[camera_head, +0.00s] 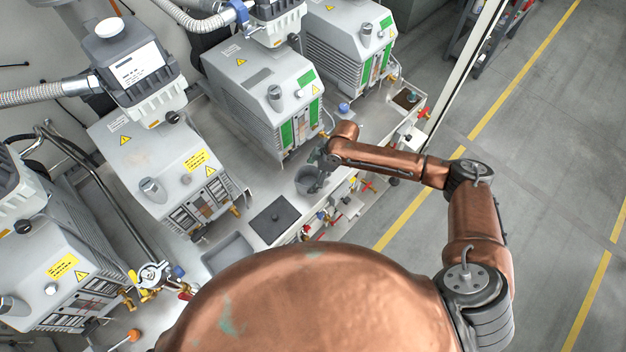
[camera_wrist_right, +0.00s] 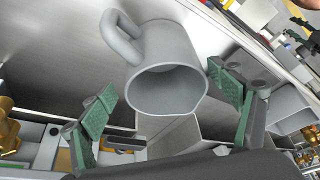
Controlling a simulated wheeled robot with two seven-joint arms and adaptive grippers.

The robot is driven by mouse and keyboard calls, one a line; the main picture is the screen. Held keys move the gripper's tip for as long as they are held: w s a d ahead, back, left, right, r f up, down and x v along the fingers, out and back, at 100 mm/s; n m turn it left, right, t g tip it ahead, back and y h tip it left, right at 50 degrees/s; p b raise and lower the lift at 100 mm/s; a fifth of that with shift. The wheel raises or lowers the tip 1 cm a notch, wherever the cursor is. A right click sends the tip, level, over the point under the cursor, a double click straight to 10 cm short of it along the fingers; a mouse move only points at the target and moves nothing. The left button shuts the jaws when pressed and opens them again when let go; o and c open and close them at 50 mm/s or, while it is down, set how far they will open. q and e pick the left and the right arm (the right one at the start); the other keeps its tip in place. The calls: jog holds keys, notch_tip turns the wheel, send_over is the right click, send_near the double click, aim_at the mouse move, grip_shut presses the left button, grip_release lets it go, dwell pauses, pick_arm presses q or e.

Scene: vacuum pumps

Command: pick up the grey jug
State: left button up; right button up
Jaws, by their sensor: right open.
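The grey jug (camera_head: 308,179) stands on the bench in front of the middle pump in the head view. In the right wrist view the jug (camera_wrist_right: 168,66) shows its open mouth and its loop handle at the upper left. My right gripper (camera_head: 318,182) is at the jug in the head view and partly covers it. In the right wrist view the right gripper (camera_wrist_right: 165,105) is open, with one green-padded finger on each side of the jug. The right finger pad looks close to the jug's wall; I cannot tell whether it touches. My left gripper is not in view.
Several grey vacuum pumps (camera_head: 263,85) line the back of the bench. A dark square plate (camera_head: 273,219) and a sink basin (camera_head: 228,255) lie left of the jug. Valves with red handles (camera_head: 368,186) line the bench front. The floor (camera_head: 530,150) at right is open.

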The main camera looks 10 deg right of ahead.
aim_at(307, 182)
jog(key=x, duration=0.5)
jog(key=shift+s+d, duration=0.1)
jog(key=shift+s, duration=0.05)
jog(key=c, duration=1.3)
